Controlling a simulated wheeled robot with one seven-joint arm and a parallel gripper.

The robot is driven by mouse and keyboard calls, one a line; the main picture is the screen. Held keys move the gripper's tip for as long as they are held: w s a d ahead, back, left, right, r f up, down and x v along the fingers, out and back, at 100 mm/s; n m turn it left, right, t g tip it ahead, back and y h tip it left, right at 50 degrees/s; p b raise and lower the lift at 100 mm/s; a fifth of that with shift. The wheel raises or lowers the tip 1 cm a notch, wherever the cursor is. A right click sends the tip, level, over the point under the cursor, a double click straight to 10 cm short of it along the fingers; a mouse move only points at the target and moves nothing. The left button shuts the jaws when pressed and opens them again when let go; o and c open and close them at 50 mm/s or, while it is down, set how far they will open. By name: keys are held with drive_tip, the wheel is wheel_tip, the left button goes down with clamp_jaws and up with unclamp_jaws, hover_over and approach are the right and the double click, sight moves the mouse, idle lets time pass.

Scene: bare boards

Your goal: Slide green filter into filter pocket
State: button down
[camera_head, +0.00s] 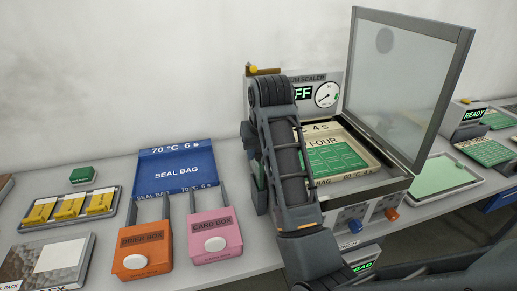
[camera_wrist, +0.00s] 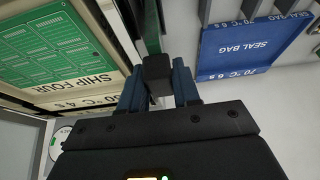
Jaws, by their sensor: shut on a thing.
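In the wrist view my gripper (camera_wrist: 160,88) has its blue fingers closed on a dark block. A narrow green piece (camera_wrist: 152,28) extends beyond this block; it looks like the green filter seen edge-on. I hold it beside the vacuum sealer, between the sealer's chamber and the blue SEAL BAG board. In the head view my arm covers the gripper, and only a sliver of green (camera_head: 259,172) shows at the sealer's left side. I cannot make out the filter pocket, or whether the filter touches it.
The vacuum sealer (camera_head: 398,186) stands with its glass lid (camera_head: 405,75) raised and a green SHIP FOUR sheet (camera_head: 335,157) inside. Left of it are the blue board (camera_head: 178,164), a pink card box (camera_head: 214,238), an orange order box (camera_head: 142,250) and a yellow-piece tray (camera_head: 68,207).

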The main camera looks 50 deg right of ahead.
drive_tip(key=shift+f, duration=0.7)
drive_tip(key=c, duration=0.7)
unclamp_jaws()
drive_tip(key=shift+c, duration=0.2)
drive_tip(key=shift+s, duration=0.1)
drive_tip(key=shift+d, duration=0.15)
drive_tip(key=shift+s, duration=0.1)
drive_tip(key=v, duration=0.6)
drive_tip(key=shift+w+r, duration=0.15)
drive_tip(key=shift+w, duration=0.1)
drive_tip(key=shift+s+a+r, duration=0.3)
drive_tip(key=shift+a+r, duration=0.2)
drive_tip(key=shift+r, duration=0.25)
drive_tip(key=shift+s+a, duration=0.1)
